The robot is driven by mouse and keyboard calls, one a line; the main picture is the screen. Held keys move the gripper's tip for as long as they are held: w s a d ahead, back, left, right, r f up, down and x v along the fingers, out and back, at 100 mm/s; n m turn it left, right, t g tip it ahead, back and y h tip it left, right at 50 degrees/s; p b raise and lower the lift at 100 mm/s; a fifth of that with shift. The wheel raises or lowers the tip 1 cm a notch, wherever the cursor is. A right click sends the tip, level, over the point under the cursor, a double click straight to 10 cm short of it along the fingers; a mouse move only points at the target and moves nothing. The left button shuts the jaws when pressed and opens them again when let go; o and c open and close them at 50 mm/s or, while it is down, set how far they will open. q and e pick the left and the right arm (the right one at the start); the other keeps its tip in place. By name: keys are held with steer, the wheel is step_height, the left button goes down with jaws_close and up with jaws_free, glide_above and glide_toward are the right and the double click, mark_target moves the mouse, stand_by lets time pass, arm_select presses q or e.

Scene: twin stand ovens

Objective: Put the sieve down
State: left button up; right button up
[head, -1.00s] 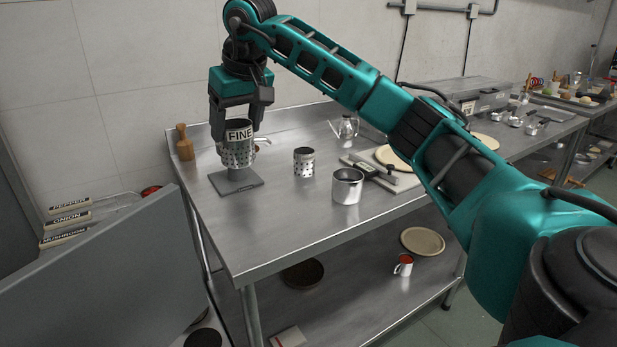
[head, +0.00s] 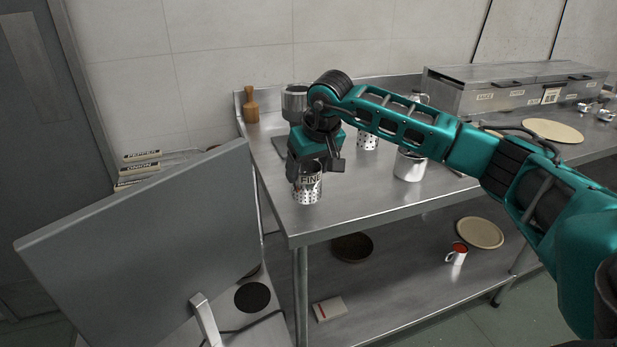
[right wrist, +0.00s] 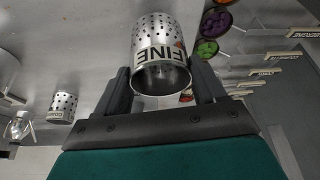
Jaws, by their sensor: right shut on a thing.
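The sieve (head: 307,192) is a perforated metal cylinder with a "FINE" label. My right gripper (head: 318,168) is shut on it near its upper part, over the front left of the steel table (head: 350,212). In the right wrist view the sieve (right wrist: 155,45) sits between the two fingers (right wrist: 160,88), its open rim toward the camera. I cannot tell whether its base touches the table. My left gripper is not in view.
A metal cup (head: 294,100) stands behind my gripper near a wooden pestle-like tool (head: 251,106). Another perforated sieve (head: 367,142) and a plain metal pot (head: 409,167) stand to the right. A grey panel (head: 140,245) stands left; the table front is clear.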

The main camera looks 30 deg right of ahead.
steer(key=shift+f, duration=1.3)
steer(key=shift+f, duration=0.2)
steer(key=o, duration=1.4)
steer(key=v, duration=1.2)
steer(key=shift+r, duration=0.25)
